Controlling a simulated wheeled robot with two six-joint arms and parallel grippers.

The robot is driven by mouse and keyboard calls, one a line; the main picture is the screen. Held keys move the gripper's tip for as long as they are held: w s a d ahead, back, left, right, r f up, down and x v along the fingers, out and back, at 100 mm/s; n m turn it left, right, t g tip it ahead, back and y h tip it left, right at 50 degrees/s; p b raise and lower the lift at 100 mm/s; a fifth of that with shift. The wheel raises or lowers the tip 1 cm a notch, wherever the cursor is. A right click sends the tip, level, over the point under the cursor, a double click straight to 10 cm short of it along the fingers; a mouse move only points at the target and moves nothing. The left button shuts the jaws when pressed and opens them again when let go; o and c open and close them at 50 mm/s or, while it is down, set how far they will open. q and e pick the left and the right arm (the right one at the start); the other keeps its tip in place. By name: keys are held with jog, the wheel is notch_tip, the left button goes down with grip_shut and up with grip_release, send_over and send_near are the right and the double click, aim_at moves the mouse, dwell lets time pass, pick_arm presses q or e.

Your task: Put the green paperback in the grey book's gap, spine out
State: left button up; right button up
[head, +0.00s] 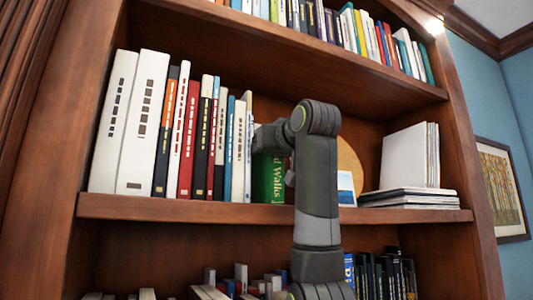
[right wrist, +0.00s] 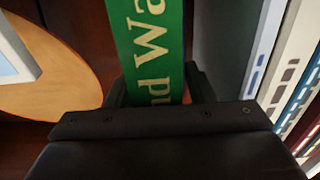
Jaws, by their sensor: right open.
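The green paperback (head: 268,182) stands upright on the middle shelf, at the right end of the book row, its lettered spine facing out. In the right wrist view the green paperback (right wrist: 150,45) lies between the fingers of my right gripper (right wrist: 159,88), which are open on either side of the spine. In the head view my right gripper (head: 270,138) is at the book's upper part, and my arm hides some of it. I cannot tell which book is the grey one, nor make out its gap. My left gripper is not in view.
A row of upright books (head: 170,130) fills the shelf to the left. A round wooden disc (head: 352,160) and small picture card (head: 346,188) stand right of my arm. White books (head: 410,157) stand on a flat stack (head: 410,198) further right. The shelf above (head: 330,67) limits height.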

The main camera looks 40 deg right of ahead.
jog(key=b+v, duration=0.5)
jog(key=v, duration=0.7)
